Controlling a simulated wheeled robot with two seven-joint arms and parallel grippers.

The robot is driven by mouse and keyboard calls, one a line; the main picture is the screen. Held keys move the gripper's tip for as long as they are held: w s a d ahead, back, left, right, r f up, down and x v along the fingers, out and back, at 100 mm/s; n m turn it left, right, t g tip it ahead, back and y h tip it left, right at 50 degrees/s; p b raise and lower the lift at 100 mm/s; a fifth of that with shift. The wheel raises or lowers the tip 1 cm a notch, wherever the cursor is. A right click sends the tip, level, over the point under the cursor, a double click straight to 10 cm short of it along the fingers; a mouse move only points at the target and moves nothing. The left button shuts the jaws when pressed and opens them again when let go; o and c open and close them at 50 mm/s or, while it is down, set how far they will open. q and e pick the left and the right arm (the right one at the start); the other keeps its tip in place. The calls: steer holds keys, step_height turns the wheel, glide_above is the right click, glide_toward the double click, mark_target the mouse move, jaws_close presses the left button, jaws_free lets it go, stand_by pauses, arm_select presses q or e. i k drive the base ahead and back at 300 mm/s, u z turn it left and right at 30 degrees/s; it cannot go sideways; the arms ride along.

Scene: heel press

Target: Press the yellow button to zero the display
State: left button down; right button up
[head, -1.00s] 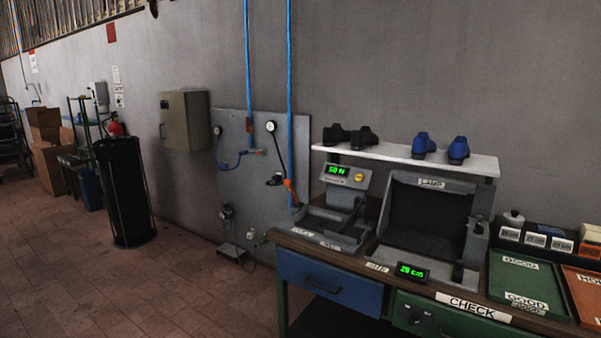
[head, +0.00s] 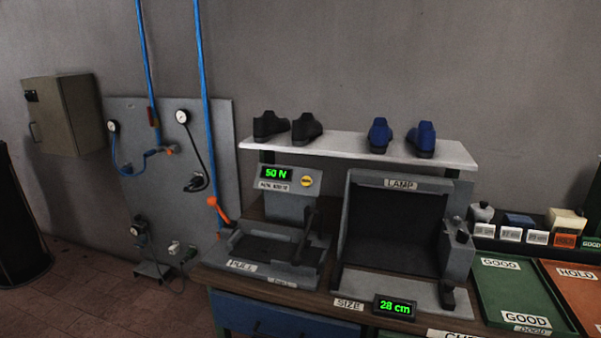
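The yellow button (head: 307,181) sits on the upper face of the grey pull device, at the right of its display. The green display (head: 275,174) reads 50 N. The grey pull device (head: 249,247) stands at the left end of the bench, with a dark lever at its right side and a PULL label at its front left. Neither of my grippers shows in the head view.
A lamp box (head: 392,232) stands right of the device, with a size display (head: 395,308) reading 28 cm in front. A shelf (head: 356,148) above holds black and blue shoes. A green GOOD tray (head: 512,292) and an orange HOLD tray (head: 577,284) lie at right.

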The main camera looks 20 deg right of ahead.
mark_target(306, 182)
steer(key=z, duration=0.6)
steer(key=i, duration=0.9)
steer(key=z, duration=0.7)
